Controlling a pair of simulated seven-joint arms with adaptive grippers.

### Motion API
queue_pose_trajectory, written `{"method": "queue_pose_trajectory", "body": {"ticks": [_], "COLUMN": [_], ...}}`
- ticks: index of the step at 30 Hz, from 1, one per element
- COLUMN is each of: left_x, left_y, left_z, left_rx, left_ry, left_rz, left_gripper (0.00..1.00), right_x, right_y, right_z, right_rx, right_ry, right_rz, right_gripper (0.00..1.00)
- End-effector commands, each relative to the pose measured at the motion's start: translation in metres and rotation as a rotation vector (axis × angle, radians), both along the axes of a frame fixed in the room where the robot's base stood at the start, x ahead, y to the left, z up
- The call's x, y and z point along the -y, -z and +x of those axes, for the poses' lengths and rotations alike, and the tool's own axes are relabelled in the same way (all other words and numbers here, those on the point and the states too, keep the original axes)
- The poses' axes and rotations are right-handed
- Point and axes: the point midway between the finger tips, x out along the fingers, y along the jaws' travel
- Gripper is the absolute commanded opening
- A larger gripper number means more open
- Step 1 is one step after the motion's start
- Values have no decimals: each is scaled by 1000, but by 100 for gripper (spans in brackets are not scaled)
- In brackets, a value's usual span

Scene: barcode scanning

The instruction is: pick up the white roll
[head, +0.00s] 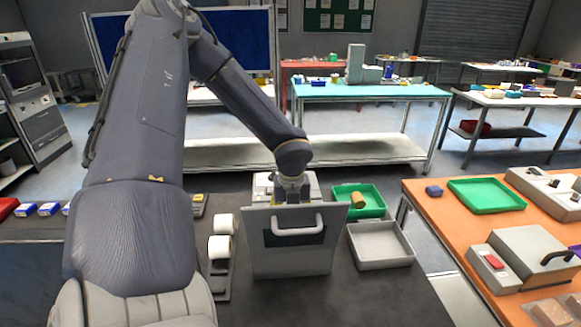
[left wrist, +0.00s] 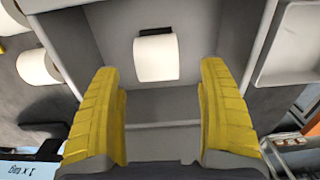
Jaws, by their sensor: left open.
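My left gripper (head: 292,193) reaches down behind the raised grey lid with a handle (head: 297,262), which hides its fingertips in the head view. In the left wrist view its two yellow fingers (left wrist: 160,75) are spread wide and hold nothing. A white roll (left wrist: 156,58) lies inside a grey compartment, seen between and beyond the fingertips, apart from both. It is hidden in the head view. My right gripper is not in view.
A green tray (head: 373,188) with a brown cylinder (head: 358,201) and an empty grey tray (head: 380,247) stand right of the lid. An orange table (head: 440,215) stands farther right.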

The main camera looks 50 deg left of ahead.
Motion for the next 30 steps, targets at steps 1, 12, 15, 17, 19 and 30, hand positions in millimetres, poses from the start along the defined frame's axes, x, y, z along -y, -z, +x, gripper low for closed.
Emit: {"method": "queue_pose_trajectory", "body": {"ticks": [1, 12, 15, 17, 19, 30], "left_x": [0, 0, -1, -2, -2, -3], "left_y": [5, 20, 29, 36, 45, 69], "left_z": [0, 0, -2, -2, -3, -2], "left_rx": [-1, 0, -3, -2, -4, 1], "left_ry": [1, -1, 0, 0, 0, 0], "left_rz": [0, 0, 1, 0, 0, 1], "left_gripper": [76, 76, 76, 76, 76, 76], "right_x": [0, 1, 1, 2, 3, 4], "right_y": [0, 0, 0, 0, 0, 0], "right_z": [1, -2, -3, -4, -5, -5], "right_rx": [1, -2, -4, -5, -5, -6], "right_ry": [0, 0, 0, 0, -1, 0], "right_rz": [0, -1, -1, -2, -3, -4], "right_gripper": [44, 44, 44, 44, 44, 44]}}
